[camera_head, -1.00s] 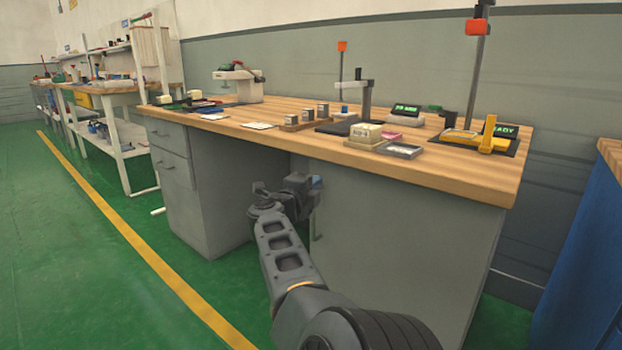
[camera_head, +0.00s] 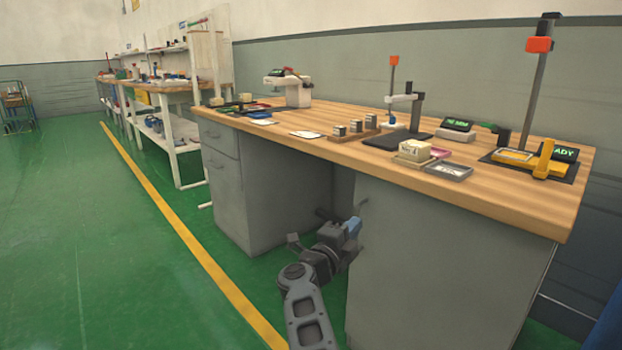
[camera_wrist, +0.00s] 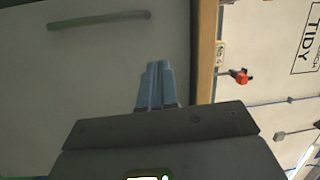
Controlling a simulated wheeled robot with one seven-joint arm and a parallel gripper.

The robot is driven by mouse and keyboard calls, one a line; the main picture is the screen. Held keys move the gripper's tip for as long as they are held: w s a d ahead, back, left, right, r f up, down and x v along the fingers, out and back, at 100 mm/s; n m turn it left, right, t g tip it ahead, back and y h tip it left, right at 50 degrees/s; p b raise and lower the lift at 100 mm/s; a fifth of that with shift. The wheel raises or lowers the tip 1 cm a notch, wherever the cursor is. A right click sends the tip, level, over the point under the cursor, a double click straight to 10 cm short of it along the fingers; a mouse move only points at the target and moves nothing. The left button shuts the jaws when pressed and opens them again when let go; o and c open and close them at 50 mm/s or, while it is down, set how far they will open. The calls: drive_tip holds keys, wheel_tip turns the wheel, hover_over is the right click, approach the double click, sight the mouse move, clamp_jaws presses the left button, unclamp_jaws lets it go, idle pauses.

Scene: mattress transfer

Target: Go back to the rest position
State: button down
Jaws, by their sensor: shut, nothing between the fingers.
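My gripper (camera_head: 354,227) is shut and empty. In the head view it is below the front edge of the wooden-topped workbench (camera_head: 480,196), in front of the bench's grey cabinets and close to the right one (camera_head: 440,260). In the wrist view its two blue fingers (camera_wrist: 157,72) lie side by side against a grey panel (camera_wrist: 80,70) with a long handle (camera_wrist: 98,20). Whether the fingers touch the panel I cannot tell.
The benchtop holds a small beige block (camera_head: 414,150), a grey tray (camera_head: 449,170), a yellow device (camera_head: 530,160) and a stand (camera_head: 405,115). The green floor (camera_head: 90,260) to the left is clear, with a yellow line (camera_head: 190,245). Another bench (camera_head: 165,90) stands farther back.

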drive_tip(key=s+d+f+n+t+y, duration=0.25)
drive_tip(key=s+d+f+n, duration=0.3)
drive_tip(key=s+d, duration=0.35)
drive_tip(key=s+d+f+n+t+y, duration=0.25)
drive_tip(key=s+d+f+n, duration=0.35)
drive_tip(key=s, duration=0.5)
drive_tip(key=s+n+g+y, duration=0.2)
drive_tip(key=s+n+y, duration=0.6)
drive_tip(key=s, duration=2.2)
drive_tip(key=s+a+r+n+g, duration=0.1)
drive_tip(key=s+a+r+n, duration=0.15)
drive_tip(key=s, duration=0.25)
drive_tip(key=s+a+r+n+g+h, duration=0.1)
drive_tip(key=s+r, duration=0.2)
drive_tip(key=s, duration=0.2)
drive_tip(key=s+a+r+n+g, duration=0.1)
drive_tip(key=s+a+r, duration=0.15)
drive_tip(key=s, duration=0.25)
wheel_tip(320, 180, up, 25)
drive_tip(key=p, duration=2.3)
drive_tip(key=shift+w+d+g+p, duration=0.2)
drive_tip(key=shift+g+p, duration=0.1)
drive_tip(key=shift+p, duration=0.1)
